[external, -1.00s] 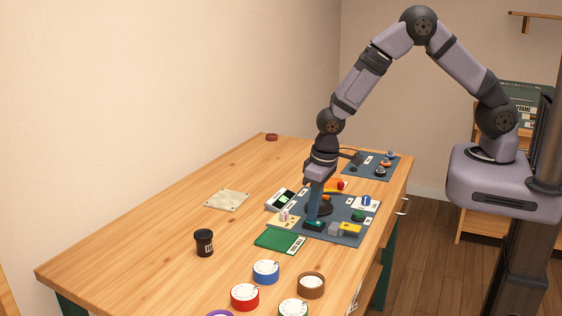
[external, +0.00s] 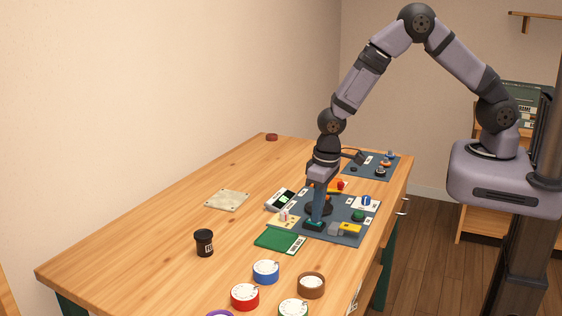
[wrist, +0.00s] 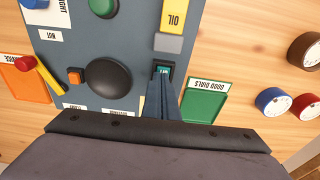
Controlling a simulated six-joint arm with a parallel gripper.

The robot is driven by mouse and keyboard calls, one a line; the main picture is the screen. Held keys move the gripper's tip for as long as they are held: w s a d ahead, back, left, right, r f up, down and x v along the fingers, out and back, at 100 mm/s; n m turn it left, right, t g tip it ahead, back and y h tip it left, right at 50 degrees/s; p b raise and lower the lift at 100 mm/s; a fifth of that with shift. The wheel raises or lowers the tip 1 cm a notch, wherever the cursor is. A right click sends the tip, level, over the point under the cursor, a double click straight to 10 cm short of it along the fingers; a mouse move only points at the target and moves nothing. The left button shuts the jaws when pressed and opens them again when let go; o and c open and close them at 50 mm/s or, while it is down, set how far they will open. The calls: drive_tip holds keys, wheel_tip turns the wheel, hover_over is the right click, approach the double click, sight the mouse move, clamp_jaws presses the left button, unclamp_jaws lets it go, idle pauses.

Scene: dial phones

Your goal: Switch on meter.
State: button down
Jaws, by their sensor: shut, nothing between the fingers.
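My gripper (external: 317,219) is shut and empty, pointing down over the blue-grey mat. Its fingertips are at a small dark block with a teal top (external: 309,227), seemingly touching it. In the wrist view the shut fingers (wrist: 162,88) reach the near side of this teal piece (wrist: 163,70), which bears small unreadable marks. The fingers hide part of it. A pale device with a dark face and a green patch (external: 281,199), perhaps the meter, lies at the mat's left edge. I cannot tell whether it is on.
A big black dome (wrist: 108,79) stands close left of the fingers in the wrist view. A yellow piece labelled OIL (wrist: 172,16) and a grey block (wrist: 168,43) are beyond. A green GOOD DIALS pad (wrist: 204,103) is at right.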

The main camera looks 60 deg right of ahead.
drive_tip(key=shift+s+d+f, duration=0.1)
drive_tip(key=shift+s+f, duration=0.2)
drive_tip(key=shift+s, duration=0.1)
wheel_tip(320, 180, up, 5)
drive_tip(key=p, duration=0.3)
drive_tip(key=shift+w+f, duration=0.1)
drive_tip(key=shift+f, duration=0.1)
drive_tip(key=shift+r, duration=0.4)
wheel_tip(320, 180, up, 9)
drive_tip(key=s+b, duration=0.1)
drive_tip(key=b, duration=0.1)
drive_tip(key=shift+b, duration=0.3)
drive_tip(key=b, duration=0.3)
drive_tip(key=shift+a+f+t, duration=0.2)
drive_tip(key=shift+a+t, duration=0.1)
drive_tip(key=shift+a+r+b, duration=0.1)
drive_tip(key=shift+b, duration=0.75)
drive_tip(key=shift+r, duration=0.25)
drive_tip(key=shift+f, duration=0.1)
drive_tip(key=w+f+p, duration=0.1)
drive_tip(key=f, duration=0.3)
drive_tip(key=f+p, duration=0.1)
drive_tip(key=f, duration=0.4)
drive_tip(key=w+f+p, duration=0.1)
drive_tip(key=f, duration=0.3)
drive_tip(key=shift+w+f, duration=0.25)
drive_tip(key=shift+w, duration=0.1)
